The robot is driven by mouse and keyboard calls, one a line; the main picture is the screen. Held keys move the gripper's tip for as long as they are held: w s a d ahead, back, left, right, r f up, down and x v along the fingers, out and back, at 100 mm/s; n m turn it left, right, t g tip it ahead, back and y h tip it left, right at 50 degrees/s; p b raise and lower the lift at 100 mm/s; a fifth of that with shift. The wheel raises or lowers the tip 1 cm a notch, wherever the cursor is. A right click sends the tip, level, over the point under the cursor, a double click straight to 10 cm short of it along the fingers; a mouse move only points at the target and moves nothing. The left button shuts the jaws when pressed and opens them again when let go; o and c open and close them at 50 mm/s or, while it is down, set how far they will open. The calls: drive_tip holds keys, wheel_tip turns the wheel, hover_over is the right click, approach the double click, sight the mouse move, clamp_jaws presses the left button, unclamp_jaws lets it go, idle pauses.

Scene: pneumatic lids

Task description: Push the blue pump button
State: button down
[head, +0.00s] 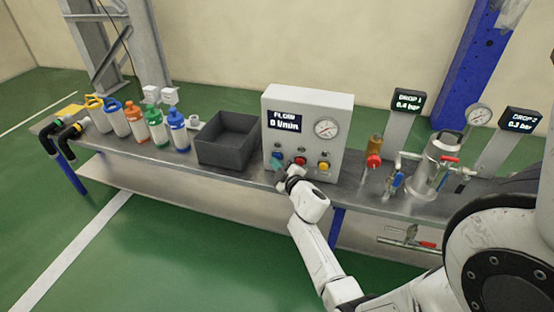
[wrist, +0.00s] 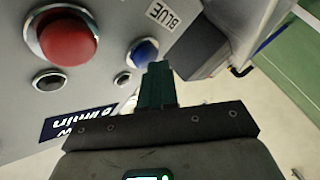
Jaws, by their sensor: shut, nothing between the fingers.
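The blue pump button (head: 277,155) is the leftmost of three large buttons on the front of a white control box (head: 335,110). In the wrist view, the blue button (wrist: 143,50) sits in a silver ring beside a "BLUE" label (wrist: 163,14). My gripper (head: 280,166) is in front of the box's lower left, close to the blue button. In the wrist view, my dark green gripper fingers (wrist: 158,68) are shut and empty, their tips just at the button's lower edge in the picture. I cannot tell whether they touch it.
A red button (wrist: 67,40) is beside the blue one, and a yellow button (head: 324,166) is farther right. The display (head: 284,121) reads FLOW 0 l/min. A dark open bin (head: 226,162) stands left of the box. Valves and a metal vessel (head: 432,165) stand right.

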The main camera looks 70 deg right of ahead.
drive_tip(key=shift+d, duration=0.15)
idle(0.5)
drive_tip(key=shift+d+r, duration=0.1)
drive_tip(key=shift+d, duration=0.2)
drive_tip(key=shift+s+a+p, duration=0.1)
drive_tip(key=shift+a+p, duration=0.1)
drive_tip(key=shift+p, duration=0.15)
drive_tip(key=shift+a, duration=0.15)
idle(0.3)
drive_tip(key=a+b, duration=0.2)
drive_tip(key=a, duration=0.4)
drive_tip(key=shift+s, duration=0.2)
